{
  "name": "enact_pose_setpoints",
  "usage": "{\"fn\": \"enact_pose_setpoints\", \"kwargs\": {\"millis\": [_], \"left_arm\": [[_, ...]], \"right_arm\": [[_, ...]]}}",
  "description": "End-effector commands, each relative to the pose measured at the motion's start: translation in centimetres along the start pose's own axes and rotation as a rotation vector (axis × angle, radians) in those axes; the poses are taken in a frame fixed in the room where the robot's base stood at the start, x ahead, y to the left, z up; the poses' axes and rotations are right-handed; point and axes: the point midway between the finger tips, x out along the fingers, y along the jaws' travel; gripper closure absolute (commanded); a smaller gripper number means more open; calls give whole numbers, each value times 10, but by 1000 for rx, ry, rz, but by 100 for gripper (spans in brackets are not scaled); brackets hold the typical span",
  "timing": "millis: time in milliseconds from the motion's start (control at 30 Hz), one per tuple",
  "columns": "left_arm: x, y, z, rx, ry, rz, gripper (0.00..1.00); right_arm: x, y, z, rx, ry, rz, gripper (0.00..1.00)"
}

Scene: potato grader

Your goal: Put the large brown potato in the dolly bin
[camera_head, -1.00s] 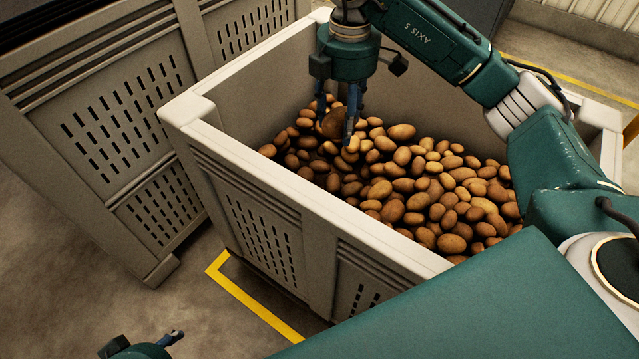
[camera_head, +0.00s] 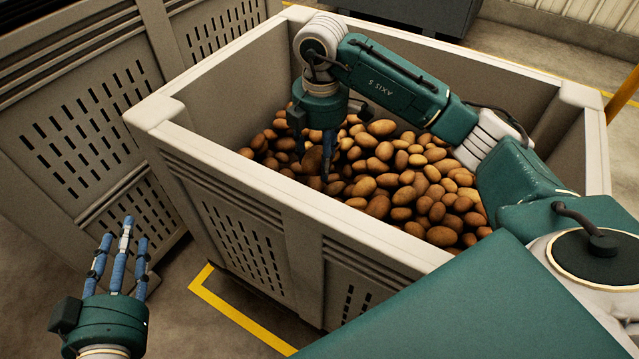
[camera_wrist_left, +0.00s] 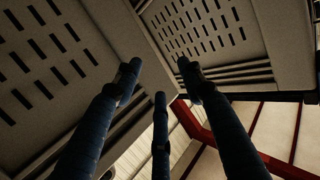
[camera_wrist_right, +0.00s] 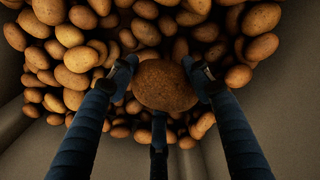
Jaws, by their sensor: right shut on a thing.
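The large brown potato (camera_wrist_right: 166,86) is dark, rounded and bigger than those around it. My right gripper (camera_wrist_right: 162,82) is shut on it, with fingers on both sides and one below in the right wrist view. In the head view my right gripper (camera_head: 318,165) points down inside a pale bin (camera_head: 230,165), close over the potato pile (camera_head: 410,185); its fingers mostly hide the large potato (camera_head: 312,158). Whether the held potato touches the pile cannot be told. My left gripper (camera_head: 118,235) is empty and open, fingers pointing up, outside the bin at lower left.
Another slatted grey bin (camera_head: 75,130) stands to the left. My left wrist view shows slatted bin walls (camera_wrist_left: 55,60) close by. The floor between has a yellow line (camera_head: 235,315). The potato bin's thick rim (camera_head: 300,205) runs around the pile.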

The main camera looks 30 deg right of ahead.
Motion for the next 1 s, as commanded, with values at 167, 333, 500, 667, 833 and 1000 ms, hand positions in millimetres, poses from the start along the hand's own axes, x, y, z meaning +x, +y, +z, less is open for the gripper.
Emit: {"fn": "enact_pose_setpoints", "kwargs": {"millis": [167, 333, 500, 667, 833, 1000], "left_arm": [[1, 6, -41, -3, 186, 12, 60], [-3, 8, -63, -5, 280, 16, 60], [-7, 10, -79, -7, 354, 20, 60], [-18, 13, -106, -11, 487, 28, 60], [-27, 15, -123, -14, 567, 32, 60], [-27, 15, -125, -14, 573, 32, 60]], "right_arm": [[30, -1, 0, 0, 0, 0, 82], [41, -1, 0, 0, 1, 0, 82], [52, -1, 0, 0, 1, -1, 82], [71, -2, 0, 0, 0, -1, 82], [80, -1, 0, 0, 1, 1, 82], [80, -1, 0, -1, 1, 1, 82]]}}
